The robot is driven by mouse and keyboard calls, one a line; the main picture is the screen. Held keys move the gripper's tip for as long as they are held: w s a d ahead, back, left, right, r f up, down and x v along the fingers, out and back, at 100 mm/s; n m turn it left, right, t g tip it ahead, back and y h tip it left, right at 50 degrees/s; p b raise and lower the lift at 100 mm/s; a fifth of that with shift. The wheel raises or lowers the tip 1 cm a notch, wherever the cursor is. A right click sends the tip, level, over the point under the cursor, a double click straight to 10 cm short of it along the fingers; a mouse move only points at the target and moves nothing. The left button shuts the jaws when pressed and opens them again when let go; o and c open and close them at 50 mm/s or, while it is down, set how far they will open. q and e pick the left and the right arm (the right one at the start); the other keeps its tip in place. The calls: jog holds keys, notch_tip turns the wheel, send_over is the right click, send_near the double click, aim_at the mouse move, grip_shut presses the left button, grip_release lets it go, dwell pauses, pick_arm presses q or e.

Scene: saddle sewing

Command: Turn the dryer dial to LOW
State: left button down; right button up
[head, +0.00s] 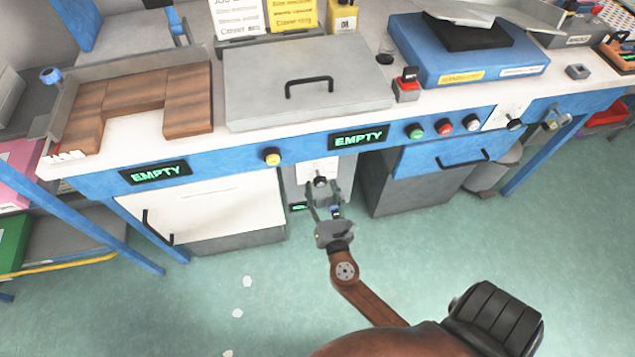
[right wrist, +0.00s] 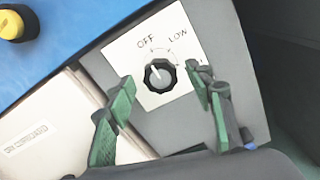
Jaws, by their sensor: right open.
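The dryer dial (right wrist: 160,76) is a black ribbed knob on a white plate (right wrist: 126,48) marked OFF and LOW, with a further mark at the right partly hidden. Its pale pointer line seems to aim up toward OFF. In the head view the dial (head: 320,181) sits on the grey panel under the blue bench front. My right gripper (head: 324,203) is just in front of it, open. In the right wrist view its green-padded fingers (right wrist: 166,107) stand apart on either side below the dial, seemingly not touching it. My left gripper is not in view.
A yellow button (head: 272,157) is at the left of the dial on the blue bench front (head: 220,160). Two EMPTY displays (head: 358,138) flank this area. A white door (head: 215,207) is at the left, a grey drawer unit (head: 425,185) at the right. The floor in front is mostly clear.

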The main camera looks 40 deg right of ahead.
jog(key=shift+x, duration=1.15)
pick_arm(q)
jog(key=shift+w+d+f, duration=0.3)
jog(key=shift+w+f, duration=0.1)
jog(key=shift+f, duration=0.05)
pick_arm(e)
jog(key=shift+c, duration=0.7)
jog(key=c, duration=1.1)
jog(key=shift+o, duration=0.2)
